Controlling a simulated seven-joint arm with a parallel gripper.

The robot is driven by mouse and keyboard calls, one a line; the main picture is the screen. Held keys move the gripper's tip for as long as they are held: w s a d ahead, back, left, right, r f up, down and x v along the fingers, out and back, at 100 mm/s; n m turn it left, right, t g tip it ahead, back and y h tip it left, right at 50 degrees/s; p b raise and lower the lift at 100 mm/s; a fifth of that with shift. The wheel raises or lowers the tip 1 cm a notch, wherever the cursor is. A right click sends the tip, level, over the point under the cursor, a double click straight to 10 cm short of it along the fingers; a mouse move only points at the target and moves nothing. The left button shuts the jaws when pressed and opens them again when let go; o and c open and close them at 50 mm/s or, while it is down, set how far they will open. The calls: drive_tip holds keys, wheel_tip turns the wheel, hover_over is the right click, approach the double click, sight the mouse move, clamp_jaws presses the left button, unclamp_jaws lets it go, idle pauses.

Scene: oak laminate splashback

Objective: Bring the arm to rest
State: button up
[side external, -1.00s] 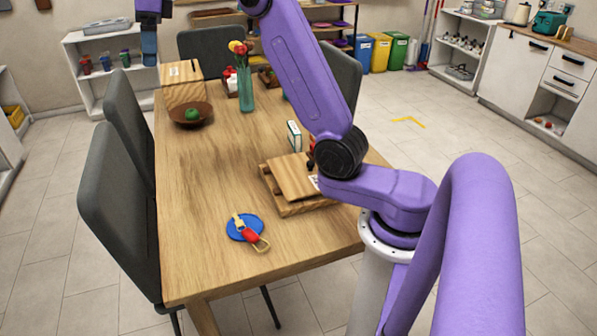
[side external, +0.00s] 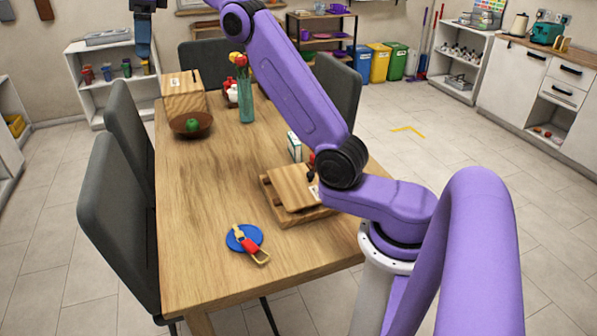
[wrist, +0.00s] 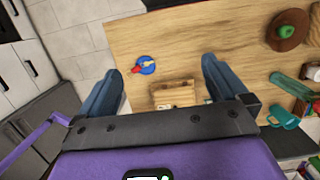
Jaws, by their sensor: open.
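My gripper (side external: 143,52) is high at the upper left in the side view, in the air above the table's far left side, with its blue fingers pointing down. In the wrist view my gripper (wrist: 163,82) has its two blue fingers wide apart, with nothing held between them. The table (side external: 200,215) shows below, well apart from the fingers. My purple arm reaches from the right over the table. The gripper's upper part is cut off by the top edge of the side view.
On the table are a blue disc with a red-and-yellow item (side external: 252,246), a wooden box with a tilted lid (side external: 290,188), a brown bowl (side external: 178,130) with a green fruit, a flower vase (side external: 246,105) and a slotted wooden box (side external: 182,103). Grey chairs (side external: 110,215) stand left.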

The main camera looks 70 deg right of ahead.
drive_tip(key=s+a+f+n+g, duration=0.1)
drive_tip(key=s+a+f+n, duration=0.3)
drive_tip(key=s+a+n, duration=0.5)
drive_tip(key=s+a+f+n, duration=0.5)
drive_tip(key=s+a+n, duration=0.15)
drive_tip(key=n, duration=0.45)
drive_tip(key=s+d+f+n, duration=0.2)
drive_tip(key=s+f+n, duration=0.2)
drive_tip(key=s+n, duration=0.2)
drive_tip(key=s+d+f+n, duration=0.3)
drive_tip(key=s+f+n, duration=0.2)
drive_tip(key=s, duration=0.6)
drive_tip(key=s+d+f+n+h, duration=0.1)
drive_tip(key=s+d+f+n, duration=0.2)
drive_tip(key=s+f+n, duration=0.2)
drive_tip(key=s+n, duration=0.3)
drive_tip(key=shift+s+d+n+g, duration=0.25)
drive_tip(key=shift+s+n+g, duration=0.05)
drive_tip(key=shift+w, duration=0.1)
